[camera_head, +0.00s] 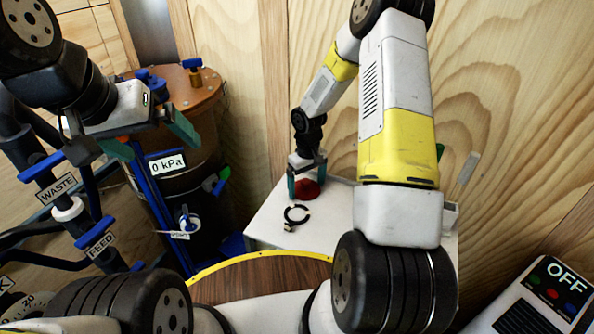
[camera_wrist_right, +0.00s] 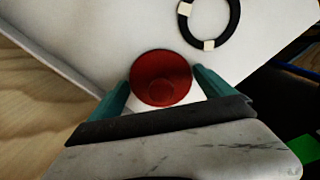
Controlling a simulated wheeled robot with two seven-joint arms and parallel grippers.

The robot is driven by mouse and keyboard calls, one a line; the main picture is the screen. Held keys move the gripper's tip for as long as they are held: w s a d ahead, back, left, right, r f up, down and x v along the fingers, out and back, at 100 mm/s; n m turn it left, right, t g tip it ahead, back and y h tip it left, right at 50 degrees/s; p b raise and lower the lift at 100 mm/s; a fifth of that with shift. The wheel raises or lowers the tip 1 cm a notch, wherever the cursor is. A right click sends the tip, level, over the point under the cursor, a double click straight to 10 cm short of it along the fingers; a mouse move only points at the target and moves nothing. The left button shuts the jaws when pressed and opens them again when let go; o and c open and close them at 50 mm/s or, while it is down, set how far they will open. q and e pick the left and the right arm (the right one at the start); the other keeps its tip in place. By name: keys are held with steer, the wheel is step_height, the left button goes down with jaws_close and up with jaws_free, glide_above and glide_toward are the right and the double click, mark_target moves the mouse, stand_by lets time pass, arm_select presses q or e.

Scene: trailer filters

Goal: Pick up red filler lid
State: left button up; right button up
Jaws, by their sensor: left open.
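The red filler lid (camera_head: 307,188) is a round red disc on the white tabletop. In the right wrist view the lid (camera_wrist_right: 160,75) shows a small round knob. My right gripper (camera_head: 307,183) reaches down over it, with one green finger on each side. In the right wrist view my right gripper's fingertips (camera_wrist_right: 160,81) lie very close to the lid's two edges. I cannot tell whether they press on it. My left gripper (camera_head: 151,138) is open and empty, up at the left in front of the brown tank.
A black ring with pale clips (camera_head: 296,216) lies on the white table (camera_head: 270,225) near the lid. The brown tank (camera_head: 180,100) with blue valves and a "0 kPa" label stands left. A box reading OFF (camera_head: 545,300) is at lower right. Wooden walls stand behind.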

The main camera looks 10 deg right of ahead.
steer(key=c, duration=0.9)
steer(key=shift+r, duration=0.1)
